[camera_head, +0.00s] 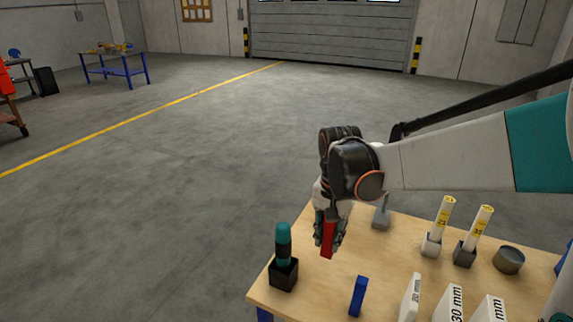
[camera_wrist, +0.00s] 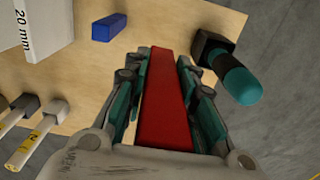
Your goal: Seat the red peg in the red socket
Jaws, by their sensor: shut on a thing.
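The red peg (camera_head: 328,242) is a long red bar held between the fingers of my gripper (camera_head: 330,232), over the left part of the wooden table. In the wrist view the red peg (camera_wrist: 166,110) runs between the two teal-and-grey fingers of my gripper (camera_wrist: 164,62), which are shut on its sides. It points down toward the table in the head view; I cannot tell whether its lower end touches the top. I see no red socket in either view.
A teal-and-black cylinder stands in a black block (camera_head: 284,273) left of the peg. A blue block (camera_head: 358,296), white labelled blocks (camera_head: 450,304), yellow-labelled white tubes (camera_head: 443,215) and a grey cup (camera_head: 508,260) stand on the table (camera_head: 318,288). A grey piece (camera_head: 381,218) stands behind.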

